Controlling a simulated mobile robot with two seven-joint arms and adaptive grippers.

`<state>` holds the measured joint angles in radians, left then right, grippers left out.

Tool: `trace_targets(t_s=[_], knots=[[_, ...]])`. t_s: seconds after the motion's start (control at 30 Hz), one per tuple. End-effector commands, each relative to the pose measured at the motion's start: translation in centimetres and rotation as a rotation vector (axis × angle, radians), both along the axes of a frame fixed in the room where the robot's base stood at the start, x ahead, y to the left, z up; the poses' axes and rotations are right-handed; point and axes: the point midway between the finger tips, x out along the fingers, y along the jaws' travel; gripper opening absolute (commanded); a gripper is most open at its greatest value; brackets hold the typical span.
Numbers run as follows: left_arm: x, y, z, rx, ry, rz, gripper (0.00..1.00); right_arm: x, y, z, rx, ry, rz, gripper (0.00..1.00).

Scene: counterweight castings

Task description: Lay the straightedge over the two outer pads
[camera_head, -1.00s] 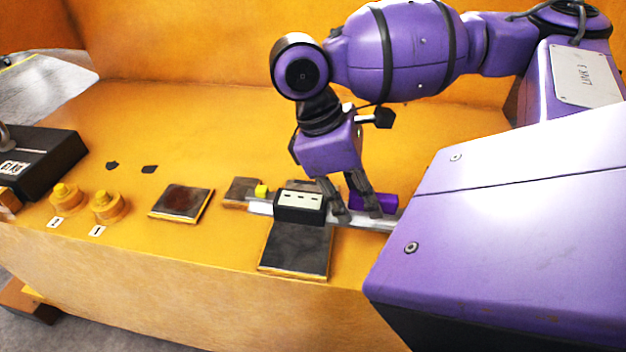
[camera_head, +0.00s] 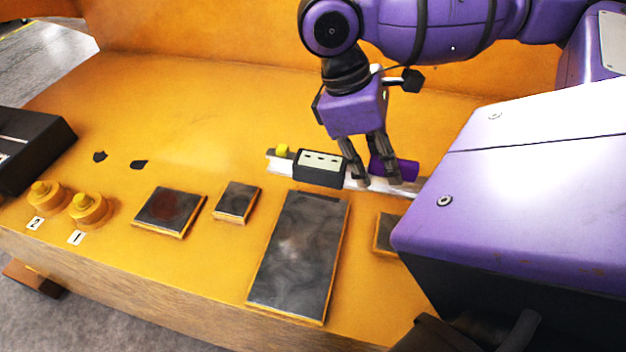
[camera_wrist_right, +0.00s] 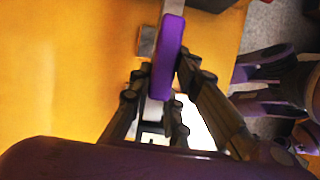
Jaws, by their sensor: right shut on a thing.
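The straightedge (camera_head: 281,167) is a pale metal bar with a black block bearing a white label, a yellow piece near its left end and a purple grip (camera_head: 403,168). My right gripper (camera_head: 378,182) is shut on it; the wrist view shows the purple grip (camera_wrist_right: 168,60) between the fingers. The bar shows behind the pads, and its height above the deck is hard to tell. A row of dark pads runs along the front: a reddish-stained one (camera_head: 168,211), a small one (camera_head: 236,201), a large one (camera_head: 298,250) and one (camera_head: 384,235) partly hidden by my arm. My left gripper is out of view.
Two yellow round knobs (camera_head: 88,208) labelled 1 and 2 stand at the left front. A black box (camera_head: 40,145) is at the far left. Two small dark spots mark the yellow deck, which is clear behind the left pads. An orange wall closes the back.

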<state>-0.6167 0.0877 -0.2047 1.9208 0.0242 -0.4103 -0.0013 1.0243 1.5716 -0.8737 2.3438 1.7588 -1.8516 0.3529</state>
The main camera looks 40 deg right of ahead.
Motion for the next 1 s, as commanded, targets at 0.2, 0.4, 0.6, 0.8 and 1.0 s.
trace_targets(t_s=[0.2,0.4,0.6,0.8,1.0], knots=[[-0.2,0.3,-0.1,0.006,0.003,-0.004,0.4,3.0,2.6,-1.6,0.007,-0.001,0.006,0.0],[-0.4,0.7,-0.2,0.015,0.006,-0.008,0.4,6.6,5.5,-3.7,0.004,0.0,0.004,0.0],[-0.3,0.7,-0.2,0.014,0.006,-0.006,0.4,8.9,7.4,-7.0,0.002,0.0,0.001,0.0],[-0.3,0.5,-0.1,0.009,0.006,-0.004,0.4,10.0,8.2,-8.6,0.002,-0.001,0.001,0.0],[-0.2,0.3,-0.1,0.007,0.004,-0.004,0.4,10.7,8.8,-9.8,0.002,-0.001,0.002,0.0]])
